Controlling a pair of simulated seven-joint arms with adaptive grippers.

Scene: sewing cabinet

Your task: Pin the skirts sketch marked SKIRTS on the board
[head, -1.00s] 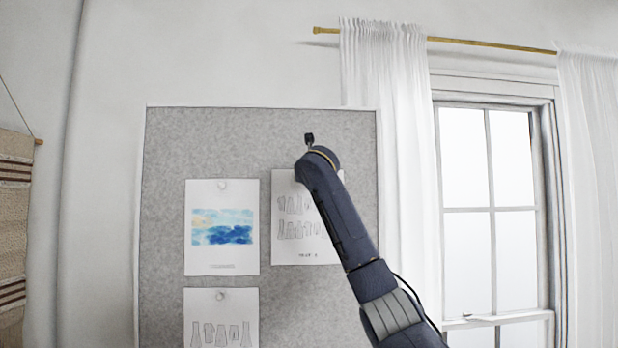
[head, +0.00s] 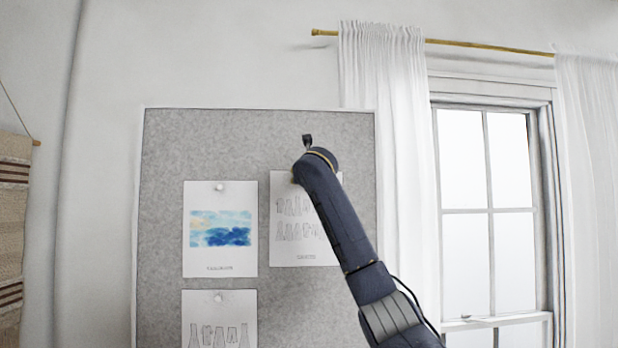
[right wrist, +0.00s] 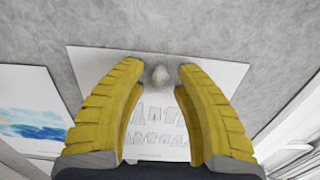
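The skirts sketch (head: 298,232), a white sheet with rows of skirt outlines, lies flat against the grey board (head: 160,160); its label is too small to read surely. My right arm covers its upper right part in the head view. In the right wrist view the sketch (right wrist: 155,108) has a pale round pin (right wrist: 160,75) at its top middle. My right gripper (right wrist: 160,66) has its yellow fingers apart, one on each side of the pin, with small gaps showing beside it. My left gripper is in neither view.
A blue watercolour sheet (head: 221,255) is pinned left of the sketch, and another outline sheet (head: 219,310) hangs below it. The board's upper part is bare. A white curtain (head: 395,150) and a window (head: 490,160) are to the right.

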